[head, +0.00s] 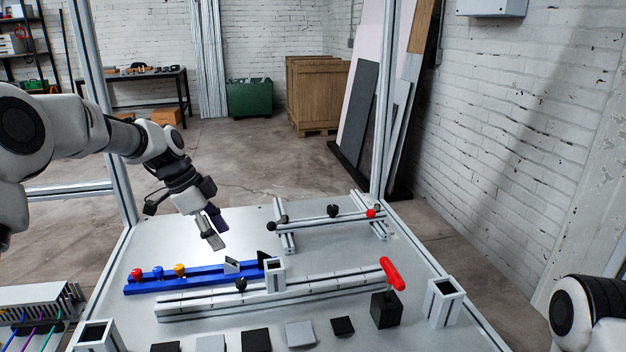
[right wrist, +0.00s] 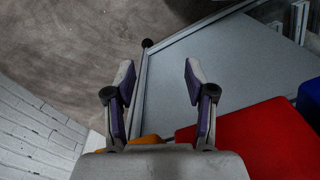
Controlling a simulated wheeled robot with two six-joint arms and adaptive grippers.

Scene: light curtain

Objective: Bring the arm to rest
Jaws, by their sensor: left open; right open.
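My left arm comes in from the left in the head view. Its gripper (head: 215,230) is open and empty, pointing down above the grey table (head: 175,245), behind the blue rail (head: 205,277). My right gripper is outside the head view, where only part of my right arm shows at the lower right edge. In the right wrist view my right gripper (right wrist: 158,78) has its two fingers wide apart with nothing between them. The floor and the table's edge lie beyond the fingers.
The blue rail carries red, blue and yellow knobs. A long aluminium profile (head: 330,285) lies in front of it. A red handle (head: 391,273) stands on a black block (head: 386,310). Frame posts (head: 383,100) rise at the table's corners. Several flat tiles line the front.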

